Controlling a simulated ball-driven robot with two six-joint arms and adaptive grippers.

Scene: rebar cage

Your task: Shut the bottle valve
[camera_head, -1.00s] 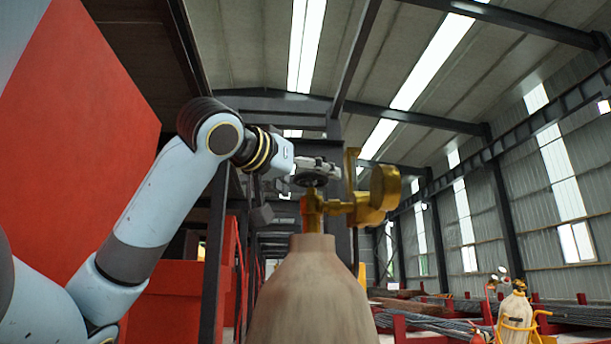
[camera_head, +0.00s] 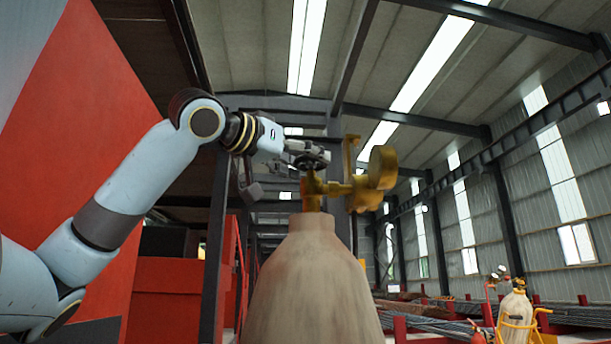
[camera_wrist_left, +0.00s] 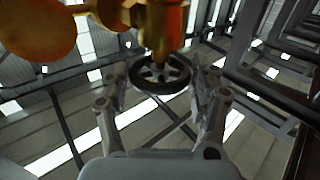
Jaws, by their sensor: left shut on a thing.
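A large beige gas bottle (camera_head: 310,290) stands upright in the middle of the head view; its base is out of the picture. A brass valve (camera_head: 312,190) sits on its neck, with a round dark handwheel (camera_head: 311,161) on top. My left gripper (camera_head: 306,155) reaches in from the left at the handwheel and is shut on it. In the left wrist view, the spoked handwheel (camera_wrist_left: 160,76) lies between the two fingers of my left gripper (camera_wrist_left: 160,84), below the brass valve body (camera_wrist_left: 160,25) in the picture. My right gripper is not in view.
A brass regulator with a round gauge (camera_head: 382,168) sticks out to the right of the valve. A red panel (camera_head: 100,130) and dark steel posts stand at left. Rebar and another bottle in a yellow cart (camera_head: 515,310) are farther back at right.

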